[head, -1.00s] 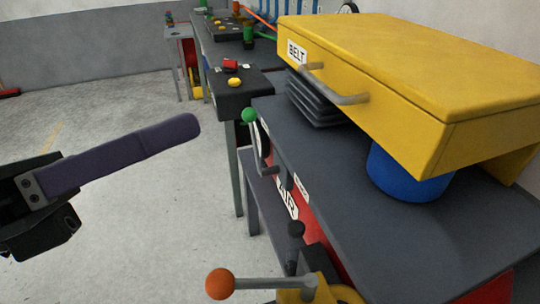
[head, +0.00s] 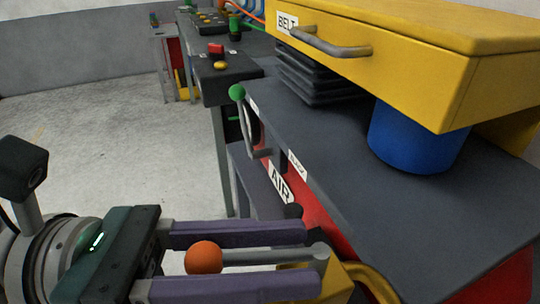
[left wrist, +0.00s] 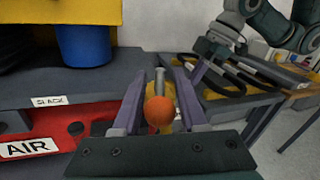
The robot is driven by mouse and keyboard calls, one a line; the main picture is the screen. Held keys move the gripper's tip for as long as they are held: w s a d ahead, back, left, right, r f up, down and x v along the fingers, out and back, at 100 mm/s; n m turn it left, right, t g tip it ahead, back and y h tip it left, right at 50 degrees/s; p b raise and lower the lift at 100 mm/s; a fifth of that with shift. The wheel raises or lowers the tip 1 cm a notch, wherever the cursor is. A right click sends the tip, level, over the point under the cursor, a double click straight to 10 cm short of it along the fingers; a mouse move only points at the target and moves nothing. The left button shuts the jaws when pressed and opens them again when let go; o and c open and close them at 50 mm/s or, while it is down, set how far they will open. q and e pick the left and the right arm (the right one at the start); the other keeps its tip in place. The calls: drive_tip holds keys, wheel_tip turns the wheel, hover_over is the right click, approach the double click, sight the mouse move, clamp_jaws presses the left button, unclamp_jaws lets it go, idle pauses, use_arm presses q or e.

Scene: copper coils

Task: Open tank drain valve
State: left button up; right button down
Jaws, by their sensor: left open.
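A grey lever (head: 260,257) with an orange ball knob (head: 203,257) sticks out to the left from a yellow fitting (head: 343,287) at the bench's front. My left gripper (head: 312,259) is open, with its two purple fingers on either side of the lever and knob. In the left wrist view the orange knob (left wrist: 160,112) and lever rod lie between the fingers; whether a finger touches them I cannot tell.
A yellow BELT box (head: 440,60) overhangs the grey bench top (head: 350,165), with a blue cylinder (head: 415,138) beneath. The floor at left is clear.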

use_arm(q)
drive_tip(key=shift+d, duration=0.45)
drive_tip(key=shift+c, duration=0.4)
clamp_jaws()
idle(0.8)
